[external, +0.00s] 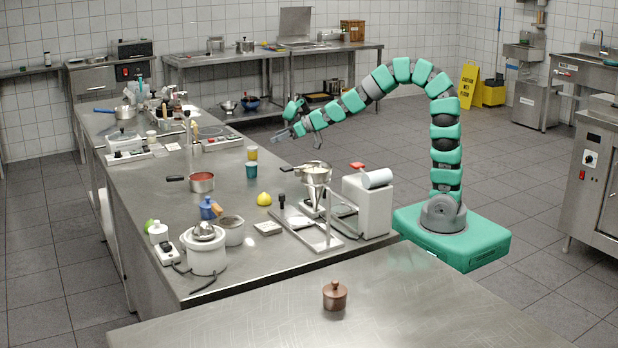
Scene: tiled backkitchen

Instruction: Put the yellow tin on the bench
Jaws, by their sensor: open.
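A small yellow cylinder (252,153), which looks like the yellow tin, is upright at the long steel bench (150,215). It appears directly behind a teal cup (252,171); I cannot tell whether the two touch. My gripper (280,136) is open, with nothing visible between its fingers. It is up and to the right of the yellow tin in the picture, near the bench's far right edge, and apart from the tin.
A yellow lemon (264,199) and a red pan (201,182) lie nearer on the bench. A steel funnel stand (317,185) and a white machine (367,205) stand at its right. A brown lidded pot (335,295) sits on the front table (230,325).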

